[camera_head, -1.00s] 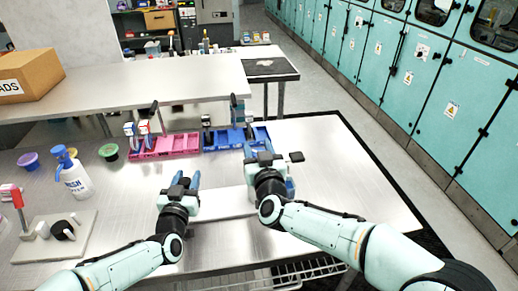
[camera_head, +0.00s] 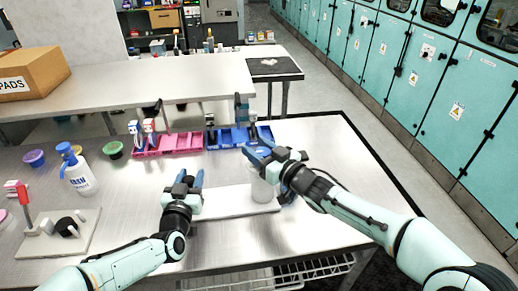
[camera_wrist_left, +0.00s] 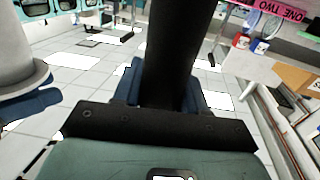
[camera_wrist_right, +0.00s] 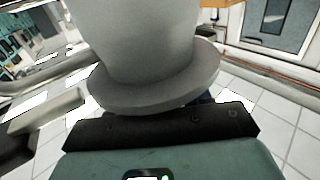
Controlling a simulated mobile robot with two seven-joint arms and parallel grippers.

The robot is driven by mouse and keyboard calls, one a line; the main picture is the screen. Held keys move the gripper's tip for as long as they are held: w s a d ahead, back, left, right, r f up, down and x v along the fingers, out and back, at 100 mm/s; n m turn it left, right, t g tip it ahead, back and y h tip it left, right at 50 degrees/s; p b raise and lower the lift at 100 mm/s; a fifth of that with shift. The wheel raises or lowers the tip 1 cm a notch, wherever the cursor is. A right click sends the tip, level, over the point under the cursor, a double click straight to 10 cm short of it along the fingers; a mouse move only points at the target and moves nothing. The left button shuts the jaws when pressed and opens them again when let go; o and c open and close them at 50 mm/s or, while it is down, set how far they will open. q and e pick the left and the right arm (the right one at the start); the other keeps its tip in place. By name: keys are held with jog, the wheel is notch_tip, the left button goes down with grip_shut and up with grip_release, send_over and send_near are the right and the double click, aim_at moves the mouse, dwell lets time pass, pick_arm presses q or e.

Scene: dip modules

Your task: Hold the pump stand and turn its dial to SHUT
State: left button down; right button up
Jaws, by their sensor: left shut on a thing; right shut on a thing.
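The pump stand has a flat white base (camera_head: 235,204) on the metal table. A pale round cylinder (camera_head: 264,191) stands at its right end; in the right wrist view a grey cylinder with a wide flange (camera_wrist_right: 150,60) fills the space before the jaws. My right gripper (camera_head: 262,153) is shut on it. My left gripper (camera_head: 188,182) is shut on a black upright part at the stand's left; that dark post (camera_wrist_left: 172,55) fills the middle of the left wrist view. The flange edge (camera_wrist_left: 25,85) shows left of it. The dial's markings, including SHUT, cannot be read.
A second white plate (camera_head: 40,245) with a red-topped lever and black knob lies at left, near a wash bottle (camera_head: 76,171) and small bowls. Pink (camera_head: 182,143) and blue (camera_head: 228,138) trays stand behind the stand. The table's right side is clear.

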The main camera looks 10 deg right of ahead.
jog(key=shift+s+a+r+n+y, duration=0.1)
jog(key=shift+n+y, duration=0.2)
jog(key=shift+y, duration=0.1)
jog(key=o, duration=1)
jog(key=v, duration=1.2)
jog(key=shift+r, duration=0.15)
